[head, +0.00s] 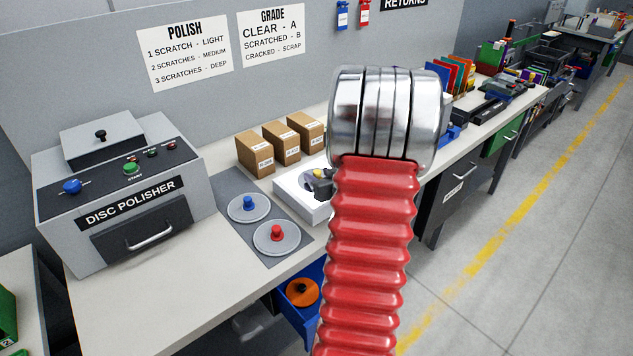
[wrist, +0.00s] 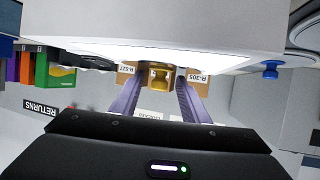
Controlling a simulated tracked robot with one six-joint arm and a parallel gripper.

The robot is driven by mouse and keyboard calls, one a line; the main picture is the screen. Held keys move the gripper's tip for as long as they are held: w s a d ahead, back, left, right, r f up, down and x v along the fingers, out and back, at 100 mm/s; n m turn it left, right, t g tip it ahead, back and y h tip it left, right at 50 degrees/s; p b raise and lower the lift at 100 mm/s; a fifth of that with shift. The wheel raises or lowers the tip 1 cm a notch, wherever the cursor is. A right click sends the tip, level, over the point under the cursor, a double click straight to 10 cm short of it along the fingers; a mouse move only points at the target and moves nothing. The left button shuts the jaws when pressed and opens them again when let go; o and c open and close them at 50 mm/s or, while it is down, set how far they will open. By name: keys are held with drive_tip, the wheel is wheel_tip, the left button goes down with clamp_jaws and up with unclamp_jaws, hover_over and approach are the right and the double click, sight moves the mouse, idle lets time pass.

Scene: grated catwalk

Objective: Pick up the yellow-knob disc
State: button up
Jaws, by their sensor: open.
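A gold-yellow knob (wrist: 159,76) shows in the wrist view, which is upside down. My gripper (wrist: 158,98) is open, with its two purple fingers on either side of this knob. I cannot tell whether they touch it. The disc under the knob is not clear in this view. In the head view, a small dark part of my gripper (head: 322,187) shows over a white box (head: 288,191), and my red arm and its metal joint hide much of that spot.
Left of the white box, a blue-knob disc (head: 248,208) and a red-knob disc (head: 276,238) lie on a grey mat (head: 228,184). The disc polisher (head: 118,210) stands farther left. Cardboard boxes (head: 254,153) stand behind. An orange disc (head: 301,290) is in a blue drawer below.

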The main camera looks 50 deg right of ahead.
drive_tip(key=shift+c, duration=0.7)
clamp_jaws()
wheel_tip(320, 180, up, 10)
idle(0.4)
idle(0.5)
